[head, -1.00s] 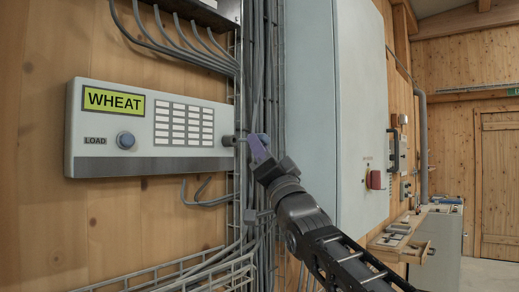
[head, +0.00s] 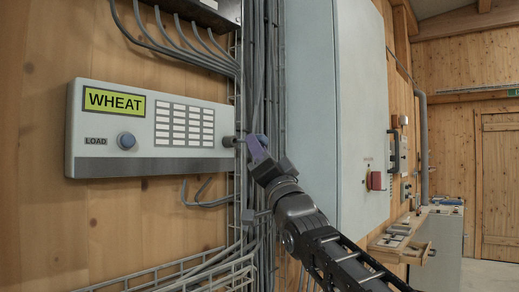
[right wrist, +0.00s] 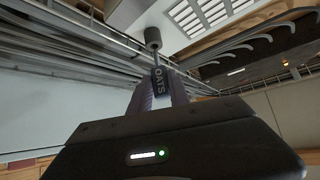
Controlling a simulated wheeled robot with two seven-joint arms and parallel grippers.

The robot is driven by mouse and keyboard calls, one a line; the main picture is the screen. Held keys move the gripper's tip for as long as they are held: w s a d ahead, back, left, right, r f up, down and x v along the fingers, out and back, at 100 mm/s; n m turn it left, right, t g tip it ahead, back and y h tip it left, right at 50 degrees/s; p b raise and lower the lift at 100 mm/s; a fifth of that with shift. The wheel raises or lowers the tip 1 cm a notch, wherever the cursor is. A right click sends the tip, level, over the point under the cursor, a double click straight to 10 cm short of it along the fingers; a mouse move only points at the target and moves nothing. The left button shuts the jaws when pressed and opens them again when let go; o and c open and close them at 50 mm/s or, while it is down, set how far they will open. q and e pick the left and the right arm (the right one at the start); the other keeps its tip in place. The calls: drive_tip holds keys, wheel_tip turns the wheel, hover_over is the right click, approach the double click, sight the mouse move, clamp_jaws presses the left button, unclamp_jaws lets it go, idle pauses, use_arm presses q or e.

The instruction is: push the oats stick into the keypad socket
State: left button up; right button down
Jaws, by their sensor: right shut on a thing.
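The keypad (head: 85,150) is a pale grey box on the wooden wall in the head view. Its lit display (head: 114,101) reads WHEAT, above a round LOAD button (head: 126,140). The keypad socket (head: 229,141) is a short grey cylinder at its right end; it also shows in the right wrist view (right wrist: 152,37). My right gripper (head: 257,147) is just right of the socket. In the right wrist view its purple fingers are shut on the dark oats stick (right wrist: 160,82), labelled OATS. The stick's thin metal tip points at the socket and meets its rim; I cannot tell how deep it sits. My left gripper is out of view.
Vertical cables and a wire cable tray (head: 238,200) run behind my right gripper. A tall pale cabinet (head: 335,110) with a red switch (head: 376,180) stands to the right. A wire basket tray (head: 190,272) lies below the keypad. Grey cables hang above it.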

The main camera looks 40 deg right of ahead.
drive_tip(key=shift+w+a, duration=0.25)
drive_tip(key=shift+w, duration=0.55)
drive_tip(key=shift+b, duration=0.35)
idle(1.6)
drive_tip(key=shift+w+a+p, duration=0.25)
drive_tip(key=shift+w+p, duration=0.1)
drive_tip(key=shift+w, duration=0.6)
idle(0.5)
drive_tip(key=c, duration=1.1)
unclamp_jaws()
drive_tip(key=shift+c, duration=0.2)
drive_tip(key=b+v, duration=0.4)
drive_tip(key=v, duration=0.3)
drive_tip(key=shift+s+f, duration=0.25)
drive_tip(key=shift+s, duration=0.05)
drive_tip(key=shift+a, duration=0.1)
